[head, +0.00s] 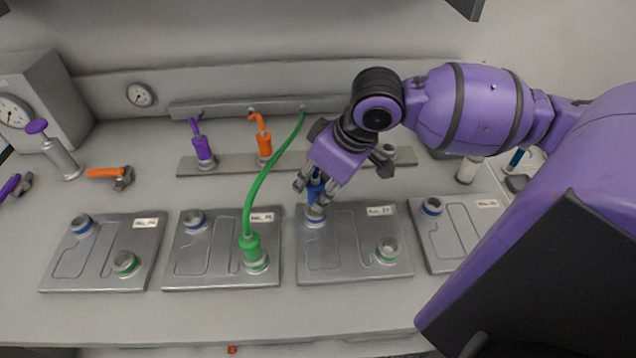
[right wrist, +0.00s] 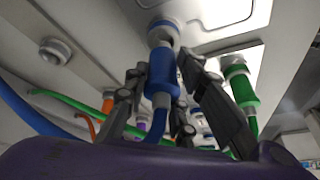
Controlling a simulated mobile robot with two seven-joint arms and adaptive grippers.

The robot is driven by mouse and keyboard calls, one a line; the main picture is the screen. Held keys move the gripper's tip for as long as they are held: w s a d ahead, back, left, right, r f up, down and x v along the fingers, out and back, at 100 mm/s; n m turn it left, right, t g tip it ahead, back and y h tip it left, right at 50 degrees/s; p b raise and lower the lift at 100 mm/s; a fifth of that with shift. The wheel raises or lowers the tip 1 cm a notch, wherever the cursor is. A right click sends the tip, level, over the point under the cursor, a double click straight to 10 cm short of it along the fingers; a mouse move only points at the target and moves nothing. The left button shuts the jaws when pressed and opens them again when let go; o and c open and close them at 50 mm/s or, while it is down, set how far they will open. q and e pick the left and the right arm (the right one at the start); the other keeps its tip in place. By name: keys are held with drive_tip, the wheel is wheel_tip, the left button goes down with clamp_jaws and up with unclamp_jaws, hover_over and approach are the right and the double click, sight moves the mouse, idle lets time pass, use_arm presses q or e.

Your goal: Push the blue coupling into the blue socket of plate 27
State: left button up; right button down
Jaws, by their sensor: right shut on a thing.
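My right gripper (head: 314,186) is shut on the blue coupling (head: 315,194) over the third plate from the left (head: 340,270), whose small label seems to read 27. In the right wrist view, the gripper's dark fingers (right wrist: 165,92) lie on both sides of the blue coupling (right wrist: 162,72). The coupling's pale end meets the blue-ringed socket (head: 315,219) at the plate's back left corner, which also shows in the right wrist view (right wrist: 164,24). How deep it sits is unclear. A green-ringed socket (head: 388,250) is open on the same plate. My left gripper is out of view.
A green coupling (head: 252,248) with its hose stands in the second plate (head: 190,280), just left. Other plates lie at far left (head: 70,280) and right (head: 470,240). Purple (head: 203,148) and orange (head: 264,143) couplings stand on the rear rail (head: 230,162).

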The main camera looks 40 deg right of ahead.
sight(317, 196)
drive_tip(key=shift+f, duration=1.5)
idle(0.8)
drive_tip(key=c, duration=1.4)
unclamp_jaws()
drive_tip(key=shift+o, duration=0.3)
drive_tip(key=o, duration=0.4)
drive_tip(key=shift+c, duration=0.2)
drive_tip(key=v, duration=1.2)
